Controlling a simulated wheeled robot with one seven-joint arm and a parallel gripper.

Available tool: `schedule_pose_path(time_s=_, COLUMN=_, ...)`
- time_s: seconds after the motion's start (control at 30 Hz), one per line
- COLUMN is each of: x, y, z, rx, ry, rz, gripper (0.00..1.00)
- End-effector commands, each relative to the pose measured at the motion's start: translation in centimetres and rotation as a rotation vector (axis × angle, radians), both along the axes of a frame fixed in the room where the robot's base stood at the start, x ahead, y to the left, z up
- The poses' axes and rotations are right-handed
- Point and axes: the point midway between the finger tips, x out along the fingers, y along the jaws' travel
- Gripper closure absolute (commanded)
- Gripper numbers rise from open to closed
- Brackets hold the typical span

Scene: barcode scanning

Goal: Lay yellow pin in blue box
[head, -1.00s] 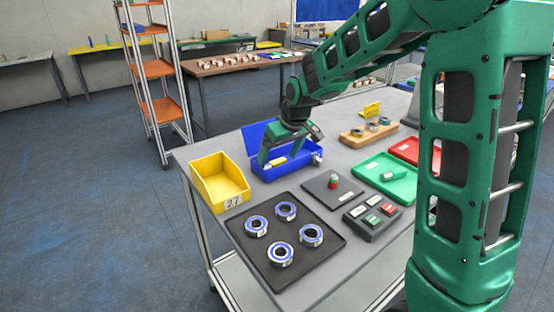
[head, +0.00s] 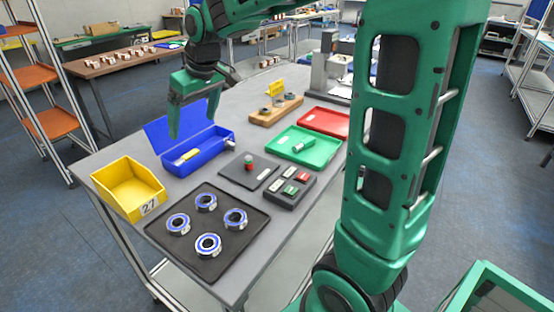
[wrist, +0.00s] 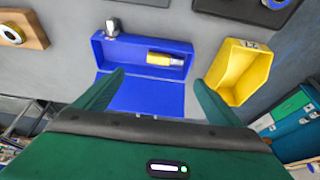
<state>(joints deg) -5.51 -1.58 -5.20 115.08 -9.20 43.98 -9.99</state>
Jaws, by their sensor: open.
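The blue box (head: 212,151) stands on the grey table with its lid tipped open at the back. The yellow pin (head: 188,155) lies on its side inside the box. In the wrist view the pin (wrist: 164,59) rests near one end of the box (wrist: 128,60), its one end pale and the other yellow. My gripper (head: 203,105) is raised above the box, apart from the pin. The wrist view shows its two green fingers (wrist: 160,80) spread wide with nothing between them.
A small silver part (wrist: 111,28) sits at the box's other end. A yellow bin (head: 130,188) stands beside the box. A black tray with blue-rimmed rings (head: 218,266), a button panel (head: 290,190), a green tray (head: 306,158) and a red tray (head: 325,122) occupy the table.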

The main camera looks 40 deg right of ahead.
Motion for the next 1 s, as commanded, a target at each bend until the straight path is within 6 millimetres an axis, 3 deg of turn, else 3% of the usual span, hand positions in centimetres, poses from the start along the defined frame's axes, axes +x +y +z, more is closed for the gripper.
schedule_pose_path(time_s=0.07, x=-0.7, y=-0.8, z=-0.1, rx=-0.002, ry=0.008, rz=-0.022, gripper=0.11)
schedule_pose_path(time_s=0.17, x=-3.6, y=-3.7, z=-0.6, rx=-0.007, ry=0.043, rz=-0.104, gripper=0.11)
schedule_pose_path(time_s=0.27, x=-8.9, y=-8.0, z=-1.6, rx=-0.01, ry=0.105, rz=-0.248, gripper=0.11)
schedule_pose_path(time_s=0.4, x=-18.6, y=-13.1, z=-4.0, rx=0.001, ry=0.215, rz=-0.483, gripper=0.11)
schedule_pose_path(time_s=0.5, x=-25.0, y=-15.0, z=-5.7, rx=0.017, ry=0.288, rz=-0.631, gripper=0.11)
schedule_pose_path(time_s=0.6, x=-30.1, y=-15.7, z=-7.2, rx=0.034, ry=0.347, rz=-0.742, gripper=0.11)
schedule_pose_path(time_s=0.7, x=-33.3, y=-15.8, z=-8.3, rx=0.046, ry=0.387, rz=-0.817, gripper=0.11)
schedule_pose_path(time_s=0.8, x=-34.8, y=-15.8, z=-8.8, rx=0.053, ry=0.406, rz=-0.851, gripper=0.11)
schedule_pose_path(time_s=1.0, x=-35.1, y=-15.8, z=-8.9, rx=0.054, ry=0.411, rz=-0.858, gripper=0.11)
